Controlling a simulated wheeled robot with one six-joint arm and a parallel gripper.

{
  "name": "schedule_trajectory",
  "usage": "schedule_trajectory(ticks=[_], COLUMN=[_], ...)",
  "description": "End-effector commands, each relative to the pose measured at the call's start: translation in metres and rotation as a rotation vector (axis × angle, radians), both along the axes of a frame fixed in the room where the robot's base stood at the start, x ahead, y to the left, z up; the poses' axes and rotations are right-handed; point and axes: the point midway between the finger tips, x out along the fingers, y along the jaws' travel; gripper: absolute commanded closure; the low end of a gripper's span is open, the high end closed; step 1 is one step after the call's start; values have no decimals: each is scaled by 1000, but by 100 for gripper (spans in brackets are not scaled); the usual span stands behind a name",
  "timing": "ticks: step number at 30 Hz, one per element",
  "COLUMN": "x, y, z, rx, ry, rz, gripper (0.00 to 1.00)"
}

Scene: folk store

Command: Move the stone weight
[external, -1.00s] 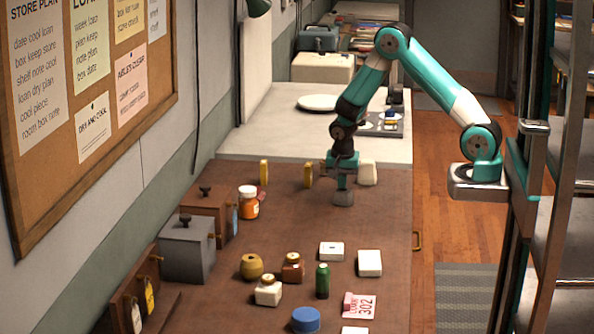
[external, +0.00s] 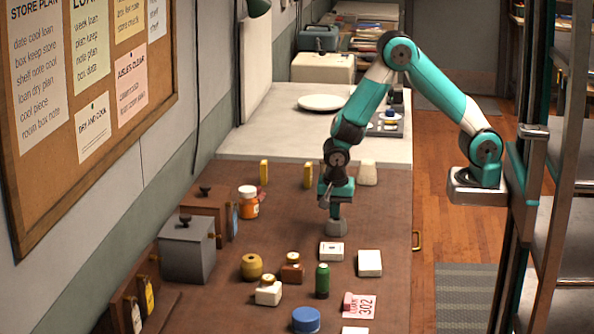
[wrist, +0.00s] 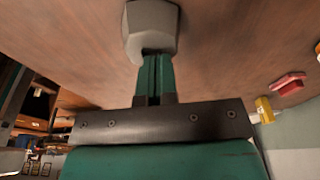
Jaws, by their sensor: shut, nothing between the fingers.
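The stone weight (external: 336,228) is a small grey block standing on the brown table in the external view. It also shows at the top of the wrist view (wrist: 152,30), straight ahead of the fingers. My gripper (external: 335,208) points down just behind and above the weight. Its two green fingers are shut together (wrist: 156,58) with nothing between them. The fingertips appear to meet the near side of the weight; the exact contact is hard to tell.
Two yellow posts (external: 308,174) (external: 264,172) and a pale block (external: 367,173) stand behind the gripper. In front are white boxes (external: 331,252) (external: 369,263), a green bottle (external: 322,281) and small jars. An orange-labelled jar (external: 248,203) stands left. Table space between it and the weight is clear.

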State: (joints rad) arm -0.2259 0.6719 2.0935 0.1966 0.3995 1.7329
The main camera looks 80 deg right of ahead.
Motion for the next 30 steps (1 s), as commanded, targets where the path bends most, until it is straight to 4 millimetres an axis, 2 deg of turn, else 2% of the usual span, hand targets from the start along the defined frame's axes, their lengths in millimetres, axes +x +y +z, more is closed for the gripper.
schedule_trajectory(ticks=[1, 5, 12, 17, 20, 30], x=[-7, -7, -7, -6, -5, -4], y=[6, 6, 6, 8, 20, 94], z=[-11, -11, 5, 5, 5, 6], rx=[15, 15, 15, 14, 14, 13], ry=[25, 24, 24, 16, 14, 10], rz=[16, 17, 17, 17, 18, 19], gripper=[100, 100, 100, 100, 100, 100])
